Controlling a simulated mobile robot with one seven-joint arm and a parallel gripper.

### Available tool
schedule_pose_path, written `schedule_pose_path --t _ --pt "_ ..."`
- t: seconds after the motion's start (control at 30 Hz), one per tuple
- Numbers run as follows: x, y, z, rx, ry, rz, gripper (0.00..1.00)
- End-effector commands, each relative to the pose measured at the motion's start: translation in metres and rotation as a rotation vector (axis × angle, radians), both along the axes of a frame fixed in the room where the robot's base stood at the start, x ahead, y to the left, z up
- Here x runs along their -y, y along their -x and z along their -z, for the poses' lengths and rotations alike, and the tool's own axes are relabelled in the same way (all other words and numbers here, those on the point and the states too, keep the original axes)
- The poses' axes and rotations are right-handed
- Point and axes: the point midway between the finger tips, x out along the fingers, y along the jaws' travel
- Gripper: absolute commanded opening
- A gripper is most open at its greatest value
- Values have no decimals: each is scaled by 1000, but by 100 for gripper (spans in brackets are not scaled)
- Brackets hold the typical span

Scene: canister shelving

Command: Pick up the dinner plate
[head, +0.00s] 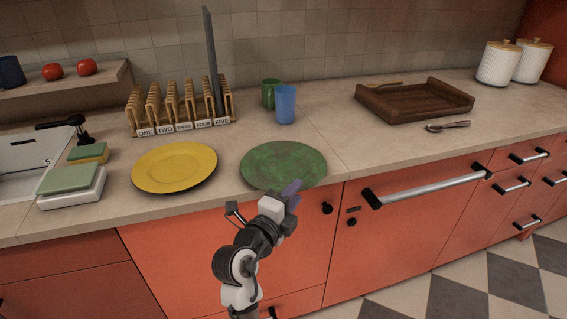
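A yellow plate (174,167) lies flat on the counter, left of centre. A green plate (283,162) lies flat to its right, near the counter's front edge. Which one the task calls the dinner plate cannot be told from the picture. My gripper (292,190) is at the front rim of the green plate and overlaps it in the view. Whether it touches the plate, and how far its fingers are apart, cannot be made out.
Behind the plates stands a wooden rack (183,128) with labelled slots and a tall dark panel (212,62). A green cup (269,92) and blue cup (285,104) stand behind the green plate. Right are a wooden tray (414,111) and spoon (446,126); left, sponges (69,178).

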Motion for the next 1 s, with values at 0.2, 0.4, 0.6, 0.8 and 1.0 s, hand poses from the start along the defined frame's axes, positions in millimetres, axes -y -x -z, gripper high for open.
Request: schedule_pose_path --t 0.2,0.4,0.6,0.8,1.0 --pt "15 -29 0 -2 0 3 33" --pt "22 -42 3 0 0 1 33" --pt "22 -42 4 0 0 0 31" --pt "22 -41 4 0 0 0 5" --pt "21 -41 4 0 0 0 0"
